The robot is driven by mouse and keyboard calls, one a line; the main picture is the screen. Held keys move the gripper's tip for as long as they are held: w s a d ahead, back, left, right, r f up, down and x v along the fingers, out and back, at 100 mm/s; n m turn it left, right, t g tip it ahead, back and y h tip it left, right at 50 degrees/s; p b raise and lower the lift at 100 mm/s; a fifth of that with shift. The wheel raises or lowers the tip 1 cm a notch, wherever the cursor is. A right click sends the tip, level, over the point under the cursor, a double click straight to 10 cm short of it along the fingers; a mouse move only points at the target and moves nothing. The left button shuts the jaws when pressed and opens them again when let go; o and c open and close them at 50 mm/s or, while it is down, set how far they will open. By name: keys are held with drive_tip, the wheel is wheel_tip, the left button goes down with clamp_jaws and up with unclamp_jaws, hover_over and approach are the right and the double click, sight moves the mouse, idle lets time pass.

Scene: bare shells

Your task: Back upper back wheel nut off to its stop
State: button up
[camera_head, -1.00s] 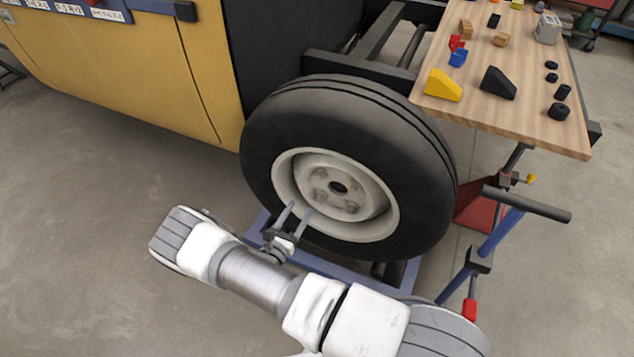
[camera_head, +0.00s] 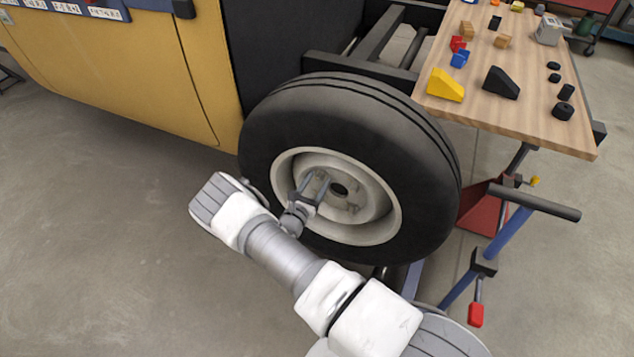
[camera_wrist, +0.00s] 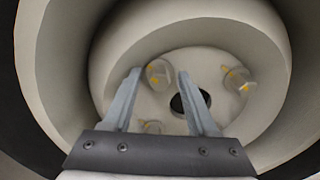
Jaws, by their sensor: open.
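The wheel (camera_head: 345,115) is a black tyre with a cream rim (camera_head: 366,230) and a hub face with a dark central hole (camera_head: 339,190). My gripper (camera_head: 316,174) is in front of the hub's left part, jaws open, hiding part of it. In the wrist view, one grey wheel nut with a yellow mark (camera_wrist: 158,74) appears between the fingertips of my gripper (camera_wrist: 159,72); contact cannot be told. A second nut (camera_wrist: 236,79) is right of the dark hole, and a third (camera_wrist: 152,127) shows lower down. Which is the upper back nut is unclear.
The deep rim wall (camera_wrist: 60,60) surrounds the hub. A wooden table (camera_head: 545,130) with blocks and black parts stands at the right. A blue stand with a dark bar (camera_head: 540,204) is below it. The yellow body panel (camera_head: 120,75) is at the left; open floor lies below it.

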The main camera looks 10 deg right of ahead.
clamp_jaws()
drive_tip(key=shift+n, duration=0.4)
drive_tip(key=n, duration=0.4)
drive_tip(key=shift+n, duration=0.4)
drive_tip(key=n+b, duration=0.1)
drive_tip(key=n, duration=0.5)
drive_tip(key=shift+f, duration=0.1)
drive_tip(key=n, duration=0.6)
drive_tip(key=shift+n, duration=0.4)
drive_tip(key=n+b, duration=0.1)
drive_tip(key=n, duration=0.5)
